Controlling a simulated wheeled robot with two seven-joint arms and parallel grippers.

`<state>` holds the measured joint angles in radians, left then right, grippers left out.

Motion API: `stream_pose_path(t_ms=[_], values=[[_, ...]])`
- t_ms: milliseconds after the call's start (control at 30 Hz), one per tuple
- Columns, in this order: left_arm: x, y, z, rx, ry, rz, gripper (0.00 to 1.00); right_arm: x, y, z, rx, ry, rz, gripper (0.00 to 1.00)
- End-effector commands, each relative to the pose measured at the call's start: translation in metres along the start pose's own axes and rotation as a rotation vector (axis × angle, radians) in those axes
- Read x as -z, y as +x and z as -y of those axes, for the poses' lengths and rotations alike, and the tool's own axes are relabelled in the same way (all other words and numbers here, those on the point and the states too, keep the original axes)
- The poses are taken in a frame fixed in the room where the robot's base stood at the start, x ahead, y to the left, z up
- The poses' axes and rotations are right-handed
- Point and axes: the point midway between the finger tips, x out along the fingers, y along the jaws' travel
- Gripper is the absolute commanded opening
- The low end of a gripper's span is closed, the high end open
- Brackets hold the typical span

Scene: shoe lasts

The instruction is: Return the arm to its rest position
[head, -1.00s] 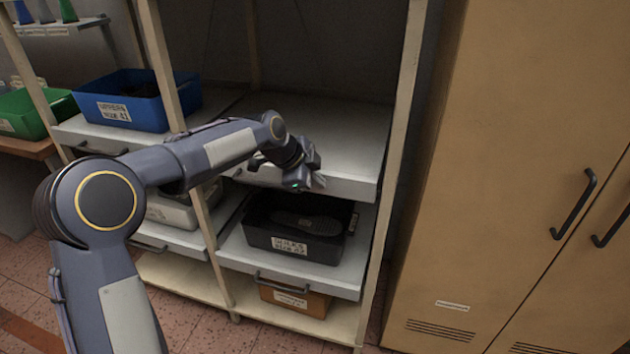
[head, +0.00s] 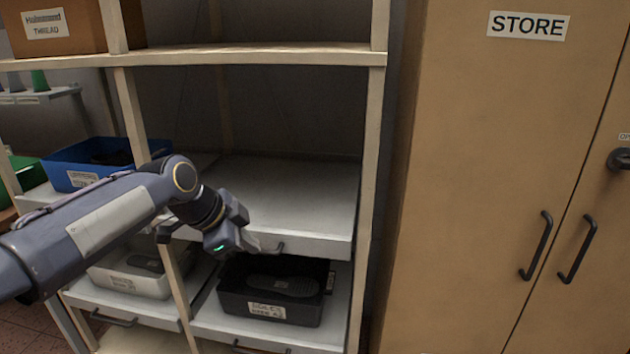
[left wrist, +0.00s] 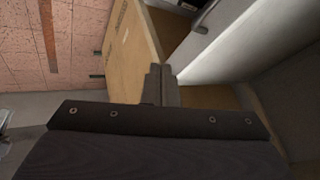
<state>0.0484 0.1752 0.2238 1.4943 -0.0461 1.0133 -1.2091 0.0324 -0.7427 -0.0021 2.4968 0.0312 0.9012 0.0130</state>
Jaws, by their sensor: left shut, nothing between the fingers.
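My left arm reaches in from the left in the head view. My left gripper (head: 262,246) is in front of the shelf rack, by the front edge of the empty middle drawer shelf (head: 290,200) and above the black bin. Its fingers (left wrist: 163,84) are together and empty in the left wrist view. My right gripper is not in view.
A black bin (head: 270,305) with a dark sole in it sits on the lower drawer. A grey bin (head: 130,280) and a blue bin (head: 90,165) stand to the left. Wooden posts (head: 372,150) frame the rack. A tan STORE cabinet (head: 480,150) stands at the right.

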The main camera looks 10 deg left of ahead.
Motion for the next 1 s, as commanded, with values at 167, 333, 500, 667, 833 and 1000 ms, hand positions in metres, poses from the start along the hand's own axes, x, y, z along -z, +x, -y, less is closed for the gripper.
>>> stream_pose_path(t_ms=[167, 333, 500, 667, 833, 1000], values=[[-0.035, -0.068, -0.083, 0.044, -0.467, 0.051, 0.0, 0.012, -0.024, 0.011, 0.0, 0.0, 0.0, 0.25], [-0.07, -0.092, -0.171, 0.076, -0.948, 0.05, 0.0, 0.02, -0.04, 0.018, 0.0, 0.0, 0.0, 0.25], [-0.088, -0.088, -0.235, 0.079, -1.286, 0.026, 0.0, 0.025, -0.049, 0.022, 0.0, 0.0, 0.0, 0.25], [-0.094, -0.082, -0.26, 0.075, -1.42, 0.015, 0.0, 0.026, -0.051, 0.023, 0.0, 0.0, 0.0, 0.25], [-0.094, -0.082, -0.26, 0.075, -1.424, 0.014, 0.0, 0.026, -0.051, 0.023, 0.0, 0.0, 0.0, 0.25], [-0.094, -0.082, -0.26, 0.075, -1.424, 0.014, 0.0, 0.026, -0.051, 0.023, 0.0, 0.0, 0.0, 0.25]])
